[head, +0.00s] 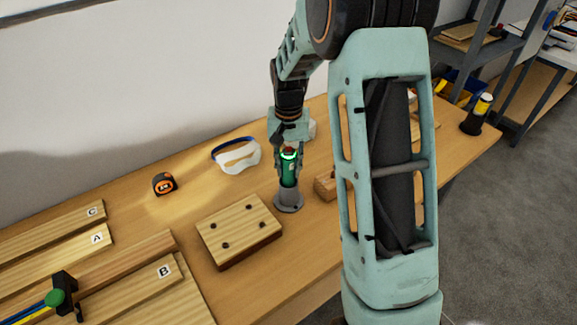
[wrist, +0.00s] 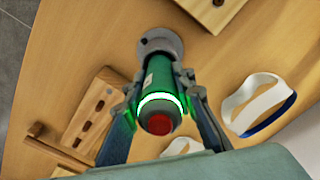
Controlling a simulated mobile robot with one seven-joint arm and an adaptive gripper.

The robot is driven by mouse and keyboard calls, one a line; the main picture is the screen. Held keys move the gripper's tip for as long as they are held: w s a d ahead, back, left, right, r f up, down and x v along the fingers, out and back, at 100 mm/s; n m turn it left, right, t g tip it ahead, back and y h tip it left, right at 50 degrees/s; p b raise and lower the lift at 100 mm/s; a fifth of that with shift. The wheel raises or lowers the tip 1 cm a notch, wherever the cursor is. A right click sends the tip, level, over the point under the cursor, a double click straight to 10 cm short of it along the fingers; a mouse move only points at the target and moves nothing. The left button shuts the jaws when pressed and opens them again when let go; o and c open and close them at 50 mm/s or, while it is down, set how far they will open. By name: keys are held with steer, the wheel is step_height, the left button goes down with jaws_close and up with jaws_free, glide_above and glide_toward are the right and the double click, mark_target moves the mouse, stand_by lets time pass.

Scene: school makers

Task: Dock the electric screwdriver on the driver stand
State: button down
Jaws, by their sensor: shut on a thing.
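The electric screwdriver (head: 289,172) has a green body, a glowing green ring and a red end cap. It stands about upright in the head view, and its lower end meets the grey round driver stand (head: 289,204) on the bench. My gripper (head: 288,152) is shut on its upper part. In the wrist view, the fingers of my gripper (wrist: 158,96) press on both sides of the screwdriver (wrist: 156,78), red cap towards the camera. The stand (wrist: 160,41) shows beyond its far end. I cannot tell how deep the tip sits in the stand.
A wooden block with holes (head: 239,231) is left of the stand. White goggles (head: 237,156) and an orange tape measure (head: 164,183) lie behind. Lettered boards (head: 135,270) fill the left. A wooden piece (head: 325,187) is close right, partly hidden by my arm.

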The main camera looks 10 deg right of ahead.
mark_target(290, 148)
steer(key=shift+f+b, duration=0.45)
steer(key=shift+f, duration=0.15)
steer(key=c, duration=1.9)
jaws_free()
steer(key=shift+r+p, duration=3.8)
steer(key=shift+r, duration=1.75)
steer(key=shift+d, duration=0.1)
